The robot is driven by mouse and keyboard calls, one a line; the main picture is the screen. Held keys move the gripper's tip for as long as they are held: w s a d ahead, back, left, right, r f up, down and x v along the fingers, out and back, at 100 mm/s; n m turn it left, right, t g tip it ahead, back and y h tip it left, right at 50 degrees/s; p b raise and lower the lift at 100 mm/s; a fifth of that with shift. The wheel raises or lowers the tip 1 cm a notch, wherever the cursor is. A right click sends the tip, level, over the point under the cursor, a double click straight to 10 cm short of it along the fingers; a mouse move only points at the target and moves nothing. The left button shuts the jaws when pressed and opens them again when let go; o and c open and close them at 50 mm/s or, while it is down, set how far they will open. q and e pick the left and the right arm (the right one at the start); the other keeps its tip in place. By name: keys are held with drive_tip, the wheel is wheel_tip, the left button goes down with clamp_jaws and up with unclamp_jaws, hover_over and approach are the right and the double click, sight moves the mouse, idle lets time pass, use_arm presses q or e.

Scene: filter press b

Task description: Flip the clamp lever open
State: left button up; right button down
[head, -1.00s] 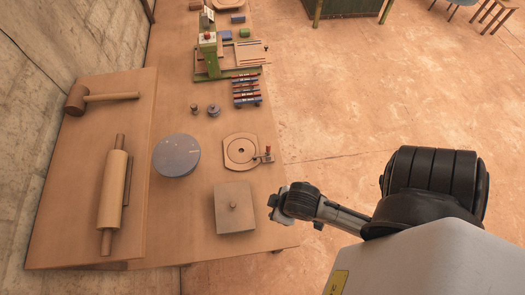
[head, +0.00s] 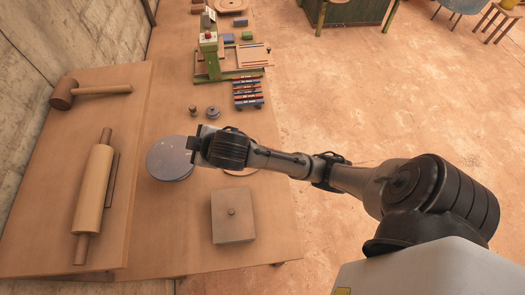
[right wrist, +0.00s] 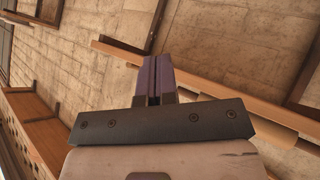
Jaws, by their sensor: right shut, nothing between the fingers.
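The small red-tipped clamp lever at the edge of the wooden plate is hidden behind my right arm in the head view. Only a thin lower edge of the wooden plate (head: 240,173) shows below the arm. My right gripper (head: 194,150) is over the table, at the upper right of the grey round disc (head: 168,160) and left of the plate. Its fingers (right wrist: 155,80) are shut and empty in the right wrist view, with a stone wall behind them. My left gripper is not in view.
A square lidded block (head: 232,216) sits below the arm. Small knobbed pieces (head: 213,112), a striped rack (head: 247,92) and a green press (head: 208,60) stand farther up the table. A board (head: 55,225) at left holds a rolling pin (head: 95,190) and mallet (head: 90,91).

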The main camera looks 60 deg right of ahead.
drive_tip(key=w+d+f+m+g+h+b, duration=0.1)
drive_tip(key=w+d+f+g+b, duration=0.1)
drive_tip(key=w+d+f, duration=0.3)
drive_tip(key=w+d+f+m+g+h+b, duration=0.1)
drive_tip(key=w+d+f+g+h+b, duration=0.2)
drive_tip(key=d, duration=0.4)
drive_tip(key=s+d+f+m+g+y+p, duration=0.1)
drive_tip(key=s+d+f+m+g, duration=0.2)
drive_tip(key=m, duration=0.5)
drive_tip(key=s+d+f+m+g+y, duration=0.2)
drive_tip(key=s+d+f+m+g, duration=0.2)
drive_tip(key=f+m+g, duration=0.2)
drive_tip(key=shift+s+f+m+p, duration=0.4)
drive_tip(key=shift+f+m, duration=0.7)
drive_tip(key=shift+f, duration=0.2)
drive_tip(key=shift+d, duration=0.1)
drive_tip(key=shift+f, duration=0.1)
